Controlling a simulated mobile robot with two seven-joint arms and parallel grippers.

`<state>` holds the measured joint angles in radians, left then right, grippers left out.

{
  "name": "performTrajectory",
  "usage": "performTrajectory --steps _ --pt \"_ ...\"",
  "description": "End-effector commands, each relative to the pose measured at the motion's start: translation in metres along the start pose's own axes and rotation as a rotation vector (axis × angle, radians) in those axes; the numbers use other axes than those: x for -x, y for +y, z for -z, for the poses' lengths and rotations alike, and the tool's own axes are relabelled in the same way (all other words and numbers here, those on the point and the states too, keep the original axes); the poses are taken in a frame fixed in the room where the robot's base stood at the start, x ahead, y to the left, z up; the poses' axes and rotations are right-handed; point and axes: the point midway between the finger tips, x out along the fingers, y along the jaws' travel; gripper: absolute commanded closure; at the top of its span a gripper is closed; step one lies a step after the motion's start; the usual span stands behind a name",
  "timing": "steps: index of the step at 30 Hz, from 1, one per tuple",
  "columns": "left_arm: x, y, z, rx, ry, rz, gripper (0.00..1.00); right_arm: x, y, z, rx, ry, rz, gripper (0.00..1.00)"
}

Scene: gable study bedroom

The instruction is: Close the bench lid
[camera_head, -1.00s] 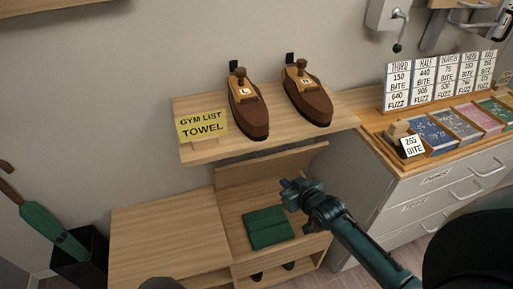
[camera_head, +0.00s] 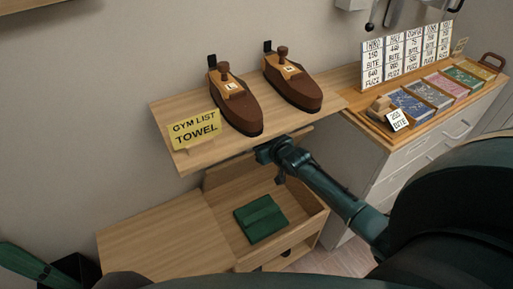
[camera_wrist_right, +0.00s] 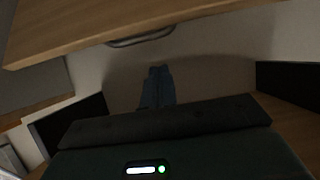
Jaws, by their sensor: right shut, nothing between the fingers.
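The bench (camera_head: 150,240) stands low against the wall, with a closed wooden top on its left half. Its right compartment is open, and a folded green towel (camera_head: 260,218) lies inside. The bench lid (camera_head: 228,177) stands raised at the back of this compartment, under the wall shelf; my right arm hides part of it. My right gripper (camera_head: 264,154) is shut and empty, by the lid's upper part and just below the shelf's front edge. Whether it touches the lid is unclear. Its fingers (camera_wrist_right: 157,76) also show in the right wrist view.
The wall shelf (camera_head: 180,108) overhangs the lid and carries two brown boat-shaped objects (camera_head: 236,105) and a yellow sign (camera_head: 195,128). A white drawer cabinet (camera_head: 410,165) with colored card trays stands to the right. A dark bin (camera_head: 75,268) stands at left.

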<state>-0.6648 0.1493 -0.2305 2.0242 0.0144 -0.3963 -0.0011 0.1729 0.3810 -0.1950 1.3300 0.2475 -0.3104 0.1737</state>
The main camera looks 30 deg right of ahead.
Motion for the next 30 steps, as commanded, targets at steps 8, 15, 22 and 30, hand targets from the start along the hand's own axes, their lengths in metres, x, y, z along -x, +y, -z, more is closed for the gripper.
performTrajectory --steps 8,15,22,30 --pt "-0.002 0.003 -0.003 -0.012 0.017 -0.014 0.38 -0.048 -0.001 -0.001 0.0 0.002 0.001 1.0" --pt "0.001 0.005 0.008 -0.016 0.037 -0.02 0.38 -0.058 -0.001 -0.008 0.0 -0.004 0.001 1.0" --pt "0.002 0.001 0.009 -0.014 0.025 -0.009 0.38 -0.043 -0.001 -0.026 -0.001 -0.001 0.001 1.0" --pt "0.0 -0.002 0.002 -0.006 0.007 0.001 0.38 -0.041 -0.001 -0.032 0.0 0.001 0.001 1.0"
